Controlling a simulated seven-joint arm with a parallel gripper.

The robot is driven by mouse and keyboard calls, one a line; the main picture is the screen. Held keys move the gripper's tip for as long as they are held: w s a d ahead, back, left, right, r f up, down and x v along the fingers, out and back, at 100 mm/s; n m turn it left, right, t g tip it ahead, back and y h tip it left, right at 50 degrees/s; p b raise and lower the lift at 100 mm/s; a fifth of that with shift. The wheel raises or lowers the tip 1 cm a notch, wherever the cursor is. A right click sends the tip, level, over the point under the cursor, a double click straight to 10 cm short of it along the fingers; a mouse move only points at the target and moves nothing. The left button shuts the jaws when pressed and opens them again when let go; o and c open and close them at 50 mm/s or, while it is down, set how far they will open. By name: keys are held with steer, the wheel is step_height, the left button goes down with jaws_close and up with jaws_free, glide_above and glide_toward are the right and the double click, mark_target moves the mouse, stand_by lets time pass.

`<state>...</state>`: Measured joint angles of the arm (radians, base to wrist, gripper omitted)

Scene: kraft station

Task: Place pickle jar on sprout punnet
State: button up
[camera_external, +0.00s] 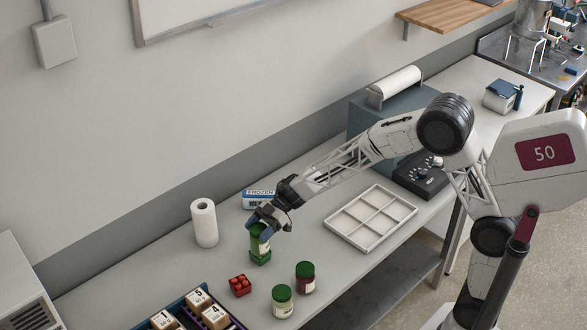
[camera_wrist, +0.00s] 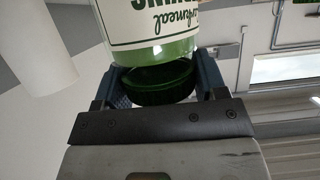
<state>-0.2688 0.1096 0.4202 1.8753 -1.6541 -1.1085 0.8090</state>
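My gripper (camera_external: 265,217) is over the bench, pointing down. In the wrist view its fingers (camera_wrist: 163,82) stand on either side of the green lid of a jar (camera_wrist: 175,48). The jar has green contents and a pale label with green print, and I take it for the pickle jar. In the external view the jar (camera_external: 259,241) is upright, partly hidden by my gripper. A green block-like thing (camera_external: 260,258), probably the sprout punnet, is directly under it. I cannot tell whether jar and punnet touch.
A red punnet (camera_external: 240,286) and two green-lidded jars, one dark red (camera_external: 306,279) and one pale-labelled (camera_external: 283,303), stand nearer the front. A paper roll (camera_external: 204,223) and a frozen-food box (camera_external: 254,196) are behind. A white compartment tray (camera_external: 335,226) lies right, a crate (camera_external: 182,300) front left.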

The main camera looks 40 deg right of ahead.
steer(key=o, duration=0.4)
steer(key=shift+r, duration=0.2)
steer(key=v, duration=1.2)
stand_by(0.4)
stand_by(0.4)
